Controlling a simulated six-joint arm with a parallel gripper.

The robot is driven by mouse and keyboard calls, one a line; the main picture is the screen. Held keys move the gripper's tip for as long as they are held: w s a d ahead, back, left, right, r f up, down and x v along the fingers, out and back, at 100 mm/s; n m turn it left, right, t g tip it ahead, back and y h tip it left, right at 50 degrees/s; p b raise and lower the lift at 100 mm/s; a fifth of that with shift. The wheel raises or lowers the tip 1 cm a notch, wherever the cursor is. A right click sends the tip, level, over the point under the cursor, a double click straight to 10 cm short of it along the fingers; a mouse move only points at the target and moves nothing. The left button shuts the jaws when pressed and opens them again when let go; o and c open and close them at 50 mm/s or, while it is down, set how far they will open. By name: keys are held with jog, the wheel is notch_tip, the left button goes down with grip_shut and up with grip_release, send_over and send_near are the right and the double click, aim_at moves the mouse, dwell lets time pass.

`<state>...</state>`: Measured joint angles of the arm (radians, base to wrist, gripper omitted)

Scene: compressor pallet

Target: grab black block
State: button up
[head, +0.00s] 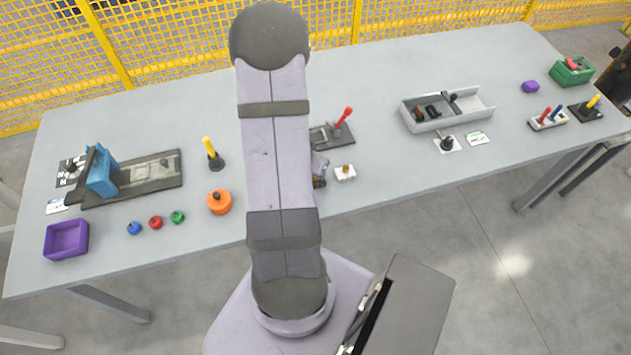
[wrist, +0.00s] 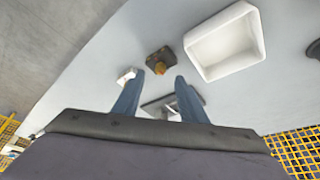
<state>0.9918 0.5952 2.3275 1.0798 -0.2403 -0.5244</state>
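A dark, blackish block (wrist: 160,57) with an amber-brown top piece lies on the pale table in the wrist view. It sits just beyond the tips of my gripper (wrist: 160,76). The two blue fingers are spread apart with nothing held between them. The block looks separate from both fingers; its exact distance is hard to tell. In the head view my own arm covers this part of the table and my fingers cannot be made out. Dark pieces (head: 431,111) also lie in the grey tray there; I cannot tell whether any is the black block.
A white open box (wrist: 226,43) stands right of the block in the wrist view. A small white piece (wrist: 127,75) lies to the left.

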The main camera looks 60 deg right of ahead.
jog(key=shift+b+x, duration=1.05)
jog(key=shift+x, duration=1.5)
grip_shut()
